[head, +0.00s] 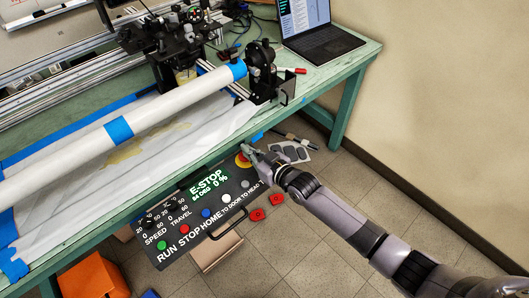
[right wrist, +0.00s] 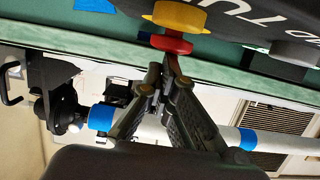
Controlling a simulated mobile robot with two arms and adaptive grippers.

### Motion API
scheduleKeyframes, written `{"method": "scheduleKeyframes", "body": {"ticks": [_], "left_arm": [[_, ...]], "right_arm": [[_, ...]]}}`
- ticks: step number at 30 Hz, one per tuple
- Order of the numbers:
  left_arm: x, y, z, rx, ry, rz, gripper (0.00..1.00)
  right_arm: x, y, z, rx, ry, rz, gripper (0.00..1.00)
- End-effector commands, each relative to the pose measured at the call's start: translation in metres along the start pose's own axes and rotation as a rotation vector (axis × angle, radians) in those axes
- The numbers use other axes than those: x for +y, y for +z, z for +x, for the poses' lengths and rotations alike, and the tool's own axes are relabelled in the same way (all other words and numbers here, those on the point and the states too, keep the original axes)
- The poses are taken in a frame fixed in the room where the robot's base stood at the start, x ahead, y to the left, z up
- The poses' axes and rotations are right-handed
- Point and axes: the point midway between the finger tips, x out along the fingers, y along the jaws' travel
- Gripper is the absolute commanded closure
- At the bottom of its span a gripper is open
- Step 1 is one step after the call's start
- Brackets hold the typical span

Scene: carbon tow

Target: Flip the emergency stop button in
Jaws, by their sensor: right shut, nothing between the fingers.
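The emergency stop button is a red knob on a yellow collar at the upper right corner of the dark control panel (head: 222,205). In the head view only its yellow and red edge (head: 242,161) shows beside my right gripper (head: 250,151), which partly hides it. In the right wrist view the red knob (right wrist: 171,44) and yellow collar (right wrist: 179,17) show clearly. My right gripper is shut and empty, its fingertips (right wrist: 168,64) close to the knob; I cannot tell whether they touch. The panel's green display reads E-STOP. My left gripper is not in view.
The green-edged table (head: 345,60) carries a long white roll (head: 70,150), black fixtures and a laptop (head: 322,40). The panel hangs by its front edge, with a black handle (head: 228,225). An orange bin (head: 92,277) and red pieces (head: 257,215) are on the floor. The floor at right is clear.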

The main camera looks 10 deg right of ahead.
Motion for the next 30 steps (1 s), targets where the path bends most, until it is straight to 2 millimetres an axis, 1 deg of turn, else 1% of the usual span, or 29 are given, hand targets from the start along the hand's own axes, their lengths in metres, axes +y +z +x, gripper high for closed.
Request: {"method": "scheduleKeyframes", "body": {"ticks": [1,4,5,6,12,18,21,24,30], "left_arm": [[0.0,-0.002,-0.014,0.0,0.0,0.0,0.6],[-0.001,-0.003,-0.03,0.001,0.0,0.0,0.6],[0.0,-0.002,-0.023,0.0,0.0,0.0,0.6],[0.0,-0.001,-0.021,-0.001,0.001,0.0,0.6],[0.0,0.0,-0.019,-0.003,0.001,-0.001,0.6],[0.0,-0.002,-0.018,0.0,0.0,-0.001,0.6],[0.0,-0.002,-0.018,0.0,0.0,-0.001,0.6],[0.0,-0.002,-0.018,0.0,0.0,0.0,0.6],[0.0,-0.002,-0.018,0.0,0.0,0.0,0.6]], "right_arm": [[0.001,-0.019,-0.003,0.007,0.001,-0.001,1.0],[0.002,-0.043,-0.005,0.018,0.003,-0.001,1.0],[0.002,-0.033,-0.011,0.015,0.003,0.001,1.0],[0.003,-0.03,-0.02,0.016,0.003,0.001,1.0],[0.002,-0.032,-0.059,0.02,0.003,-0.002,1.0],[0.002,-0.033,-0.089,0.023,0.003,0.0,1.0],[0.002,-0.034,-0.098,0.024,0.002,-0.001,1.0],[0.002,-0.034,-0.102,0.025,0.002,-0.001,1.0],[0.002,-0.035,-0.102,0.026,0.003,-0.002,1.0]]}}
